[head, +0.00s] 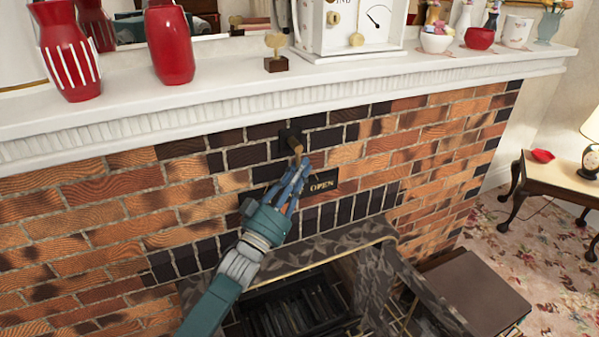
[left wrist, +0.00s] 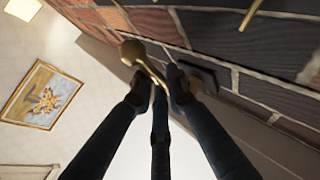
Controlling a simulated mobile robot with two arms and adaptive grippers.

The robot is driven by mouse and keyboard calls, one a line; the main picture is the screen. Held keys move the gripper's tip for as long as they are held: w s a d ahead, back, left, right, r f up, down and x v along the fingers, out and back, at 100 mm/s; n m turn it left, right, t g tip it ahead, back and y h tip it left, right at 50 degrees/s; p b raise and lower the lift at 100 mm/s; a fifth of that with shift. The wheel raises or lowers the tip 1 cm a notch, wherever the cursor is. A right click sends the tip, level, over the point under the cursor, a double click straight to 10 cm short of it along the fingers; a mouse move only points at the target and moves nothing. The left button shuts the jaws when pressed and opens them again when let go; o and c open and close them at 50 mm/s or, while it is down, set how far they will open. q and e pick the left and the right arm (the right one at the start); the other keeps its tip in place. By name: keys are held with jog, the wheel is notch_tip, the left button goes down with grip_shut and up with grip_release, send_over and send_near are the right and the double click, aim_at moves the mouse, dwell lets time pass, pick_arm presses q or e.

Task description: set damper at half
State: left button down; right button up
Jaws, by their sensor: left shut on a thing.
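The damper handle (head: 295,145) is a small brass lever with a round knob, on a dark square plate (head: 286,133) set in the brick above the fireplace opening. A dark sign (head: 325,185) below it shows the word OPEN in gold letters; its left part is hidden behind my fingers. My left gripper (head: 302,164) reaches up from below in front of the sign. In the left wrist view the fingertips (left wrist: 158,82) are closed around the brass stem, and the damper knob (left wrist: 132,50) sticks out beyond them. My right gripper is in neither view.
A white mantel (head: 430,75) runs above, with red vases (head: 168,45), a white clock-like box (head: 345,30) and bowls on it. Below are the fireplace opening and its dark patterned surround (head: 290,262). A small table (head: 555,178) with a lamp stands at right.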

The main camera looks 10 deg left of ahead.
pick_arm(q)
jog(key=c, duration=1.7)
grip_release()
jog(key=shift+o, duration=0.2)
jog(key=v, duration=1.2)
